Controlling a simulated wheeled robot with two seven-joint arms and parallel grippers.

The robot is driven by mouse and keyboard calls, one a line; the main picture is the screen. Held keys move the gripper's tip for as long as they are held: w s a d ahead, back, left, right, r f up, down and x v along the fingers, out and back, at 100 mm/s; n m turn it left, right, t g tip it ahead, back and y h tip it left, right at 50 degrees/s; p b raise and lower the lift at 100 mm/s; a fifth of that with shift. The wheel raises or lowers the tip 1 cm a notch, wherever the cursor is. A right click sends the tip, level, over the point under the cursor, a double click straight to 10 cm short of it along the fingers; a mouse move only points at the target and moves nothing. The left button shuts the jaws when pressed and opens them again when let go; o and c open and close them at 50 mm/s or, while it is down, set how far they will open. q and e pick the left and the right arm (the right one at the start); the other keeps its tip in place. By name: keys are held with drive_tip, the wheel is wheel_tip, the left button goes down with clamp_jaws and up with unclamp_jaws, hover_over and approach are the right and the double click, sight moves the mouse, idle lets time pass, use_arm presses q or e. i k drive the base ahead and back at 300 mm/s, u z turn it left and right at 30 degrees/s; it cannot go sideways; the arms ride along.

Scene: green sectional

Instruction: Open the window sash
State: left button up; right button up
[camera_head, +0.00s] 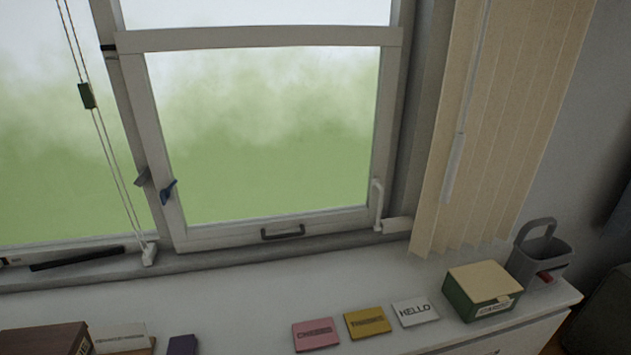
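The window sash (222,236) is a white-grey frame around a pane, in the middle of the head view. Its lower rail sits down at the sill (200,262). A dark pull handle (283,232) is fixed on the lower rail. A white lever (377,197) stands at the lower right of the frame. Neither my left nor my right gripper shows in this view.
Below the window, a white surface (240,300) holds pink (315,334), yellow (367,322) and white (415,311) cards, a green box (483,290) and a grey caddy (541,252). Beige blinds (500,120) hang at right. Cords (107,140) hang at left.

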sight(131, 46)
drive_tip(key=u, duration=1.3)
drive_tip(key=k, duration=0.75)
drive_tip(key=z, duration=1)
drive_tip(key=i, duration=0.5)
drive_tip(key=z, duration=0.1)
